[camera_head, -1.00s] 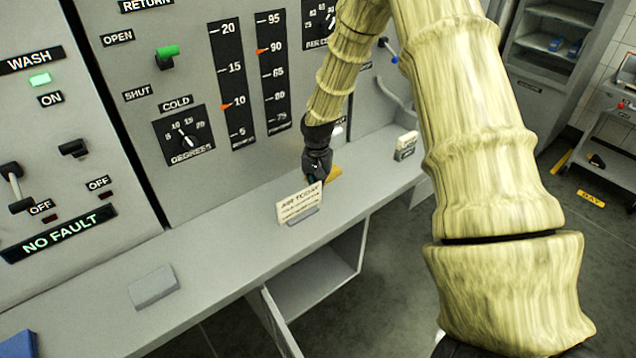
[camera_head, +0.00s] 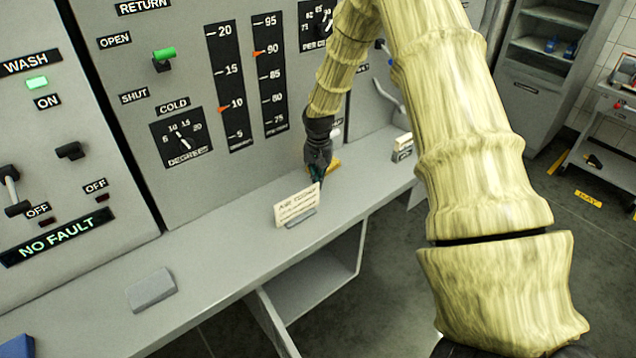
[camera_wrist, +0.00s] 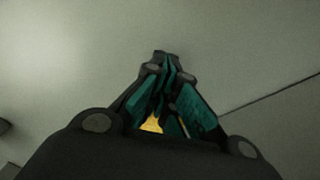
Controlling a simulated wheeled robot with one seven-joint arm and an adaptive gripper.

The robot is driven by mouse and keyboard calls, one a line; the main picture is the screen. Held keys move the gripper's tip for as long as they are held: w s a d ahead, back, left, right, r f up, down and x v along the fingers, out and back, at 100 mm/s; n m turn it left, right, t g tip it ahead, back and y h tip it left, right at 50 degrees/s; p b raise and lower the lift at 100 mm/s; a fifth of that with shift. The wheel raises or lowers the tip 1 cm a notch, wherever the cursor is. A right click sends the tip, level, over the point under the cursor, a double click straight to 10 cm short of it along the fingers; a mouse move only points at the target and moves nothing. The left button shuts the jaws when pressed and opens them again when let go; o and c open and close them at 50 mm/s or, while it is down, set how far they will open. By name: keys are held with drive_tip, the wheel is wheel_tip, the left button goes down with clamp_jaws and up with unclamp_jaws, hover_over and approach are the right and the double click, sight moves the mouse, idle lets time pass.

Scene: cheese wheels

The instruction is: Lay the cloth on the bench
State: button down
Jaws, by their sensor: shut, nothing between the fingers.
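A small yellow patch (camera_head: 334,164), which may be the cloth, shows on the bench (camera_head: 225,238) just behind and to the right of my gripper (camera_head: 317,178). Most of it is hidden by the gripper, and I cannot tell its full shape. In the wrist view a bit of yellow (camera_wrist: 152,124) shows through the gap between the finger links. My gripper is over the far part of the bench, pointing down, with its teal-padded fingers (camera_wrist: 166,72) together and nothing held.
A white card on a stand (camera_head: 297,207) stands just in front of my gripper. A small box (camera_head: 403,148) is farther right. A grey block (camera_head: 151,289) and a blue object (camera_head: 17,346) lie to the left. The control panel (camera_head: 185,60) rises behind the bench. Bare bench lies between card and block.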

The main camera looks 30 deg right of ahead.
wheel_tip(320, 180, up, 10)
drive_tip(key=p, duration=0.6)
drive_tip(key=shift+p, duration=0.3)
